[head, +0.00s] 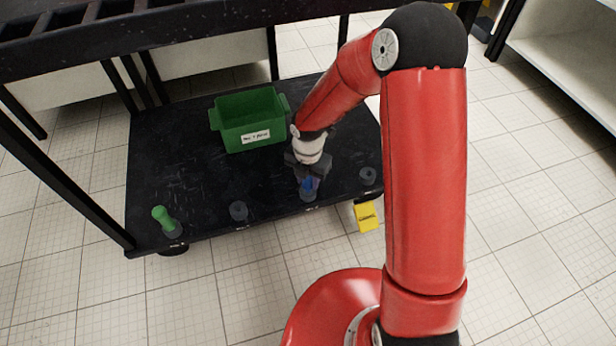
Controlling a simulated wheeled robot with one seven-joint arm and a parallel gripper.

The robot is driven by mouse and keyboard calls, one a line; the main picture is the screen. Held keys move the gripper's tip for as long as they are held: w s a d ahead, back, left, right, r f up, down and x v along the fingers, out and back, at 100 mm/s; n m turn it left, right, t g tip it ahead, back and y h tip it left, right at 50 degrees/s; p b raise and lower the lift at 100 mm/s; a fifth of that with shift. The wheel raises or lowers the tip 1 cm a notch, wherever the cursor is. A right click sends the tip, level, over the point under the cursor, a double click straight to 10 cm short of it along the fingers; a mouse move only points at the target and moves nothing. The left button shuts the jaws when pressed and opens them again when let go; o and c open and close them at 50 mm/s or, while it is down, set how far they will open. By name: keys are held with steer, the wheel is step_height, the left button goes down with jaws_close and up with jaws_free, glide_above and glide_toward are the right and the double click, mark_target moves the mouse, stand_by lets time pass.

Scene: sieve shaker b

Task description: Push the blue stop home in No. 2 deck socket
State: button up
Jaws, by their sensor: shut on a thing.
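My gripper (309,180) points down over the front part of the black deck (190,130) and is shut on the blue stop (307,185). The jaws hide the upper part of the stop. The stop's lower end is at a dark grey deck socket (308,196); I cannot tell how deep it sits in it. Another grey socket (238,210) to the left and one (368,175) to the right are empty. The small labels on the deck's front edge are too small to read, so I cannot tell the socket numbers.
A green stop (162,216) stands tilted in the leftmost socket (173,230). A green bin (249,112) with a white label stands at the back of the deck. A black frame post (60,185) rises at the left.

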steer(key=shift+f+b, duration=0.5)
steer(key=shift+f, duration=0.4)
steer(key=o, duration=1.1)
steer(key=shift+r, duration=0.2)
step_height(320, 180, up, 8)
steer(key=shift+f+p, duration=0.25)
steer(key=shift+p, duration=1)
steer(key=shift+r, duration=0.1)
